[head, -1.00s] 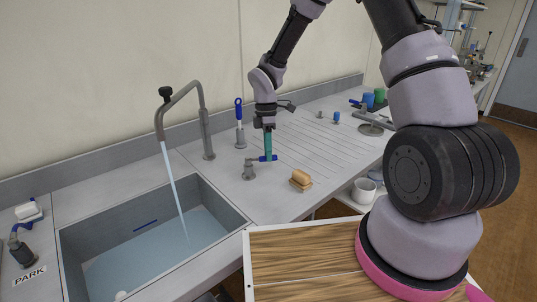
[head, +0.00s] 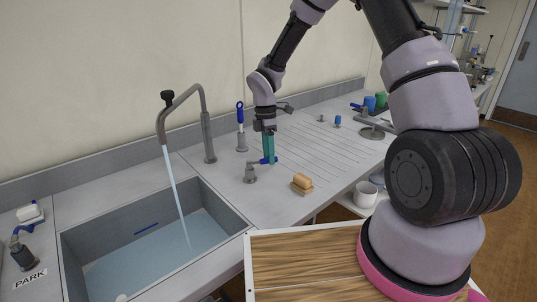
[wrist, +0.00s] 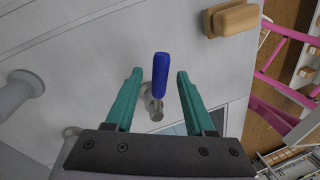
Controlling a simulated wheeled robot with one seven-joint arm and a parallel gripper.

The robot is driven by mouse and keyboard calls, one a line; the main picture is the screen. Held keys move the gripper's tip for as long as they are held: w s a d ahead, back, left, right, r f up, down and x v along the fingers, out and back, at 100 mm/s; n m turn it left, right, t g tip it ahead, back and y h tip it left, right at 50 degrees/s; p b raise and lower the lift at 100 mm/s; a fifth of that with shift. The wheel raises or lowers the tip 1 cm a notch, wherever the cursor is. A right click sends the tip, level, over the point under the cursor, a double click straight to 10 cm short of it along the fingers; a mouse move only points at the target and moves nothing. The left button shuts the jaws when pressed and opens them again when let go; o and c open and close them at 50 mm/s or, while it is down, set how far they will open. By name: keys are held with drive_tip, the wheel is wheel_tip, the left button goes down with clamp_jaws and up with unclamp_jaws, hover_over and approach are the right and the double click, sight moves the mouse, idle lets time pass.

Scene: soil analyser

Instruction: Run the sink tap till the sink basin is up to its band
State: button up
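The sink basin (head: 95,241) is at the lower left of the head view, with water (head: 150,263) in it. A dark blue band (head: 146,228) shows on its back wall, a little above the water surface. The tap spout (head: 184,96) arches over the basin, and a stream (head: 175,190) runs from it into the water. The tap's lever has a blue handle (wrist: 160,75) on a grey base (head: 250,174) right of the basin. My gripper (head: 268,160) is at the lever. In the wrist view its teal fingers (wrist: 159,78) are apart, with the handle between them and gaps on both sides.
A wooden sponge-like block (head: 302,184) lies on the counter right of the lever. A blue-handled tool (head: 240,125) stands behind it. A lever beside the PARK label (head: 29,281) is at the far left. A white mug (head: 365,194) is below the counter.

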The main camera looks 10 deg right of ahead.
wheel_tip(320, 180, up, 11)
drive_tip(key=w, duration=0.2)
drive_tip(key=shift+a+f, duration=0.15)
drive_tip(key=shift+a, duration=0.1)
idle(0.5)
